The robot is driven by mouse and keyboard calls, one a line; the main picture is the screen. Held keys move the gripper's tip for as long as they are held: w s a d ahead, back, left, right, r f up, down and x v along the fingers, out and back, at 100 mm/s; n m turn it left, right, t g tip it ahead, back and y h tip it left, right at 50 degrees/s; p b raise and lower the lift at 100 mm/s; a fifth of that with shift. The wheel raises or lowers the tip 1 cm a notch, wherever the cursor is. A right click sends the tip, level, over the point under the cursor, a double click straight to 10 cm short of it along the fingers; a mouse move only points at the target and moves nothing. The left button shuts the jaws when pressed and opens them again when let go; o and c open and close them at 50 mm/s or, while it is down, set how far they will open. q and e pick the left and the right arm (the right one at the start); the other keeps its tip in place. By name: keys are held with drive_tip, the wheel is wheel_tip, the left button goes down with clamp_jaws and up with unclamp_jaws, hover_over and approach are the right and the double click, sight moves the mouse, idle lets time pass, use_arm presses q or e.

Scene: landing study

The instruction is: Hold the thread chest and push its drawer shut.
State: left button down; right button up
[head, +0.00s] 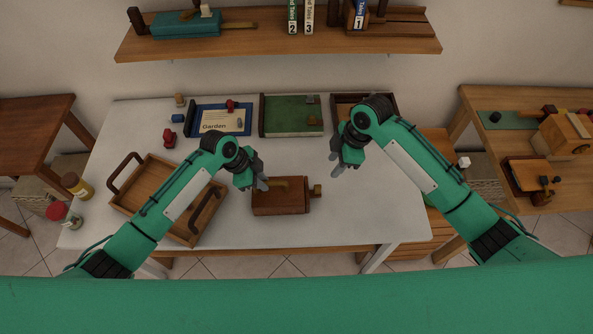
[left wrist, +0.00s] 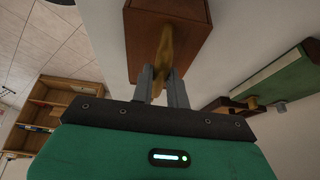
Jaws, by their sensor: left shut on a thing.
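The thread chest (head: 280,198) is a small reddish-brown wooden box near the front middle of the white table. A brass-coloured handle (left wrist: 166,50) is on the chest (left wrist: 190,22) in the left wrist view. A lighter knob (head: 317,190) sticks out at the chest's right end; how far the drawer stands out is too small to tell. My left gripper (head: 262,184) is at the chest's left part, and its fingers (left wrist: 163,85) are shut on the handle. My right gripper (head: 337,165) hangs above the table, right of and behind the knob, apart from the chest; its finger gap is unclear.
A wooden tray (head: 122,199) with dark handles stands left of the chest. Behind are a blue tray (head: 195,122) with a card, a green book-like box (head: 290,132) and a brown tray (head: 343,98). The table right of the chest is clear.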

use_arm(q)
drive_tip(key=c, duration=1.3)
unclamp_jaws()
drive_tip(key=v, duration=1.2)
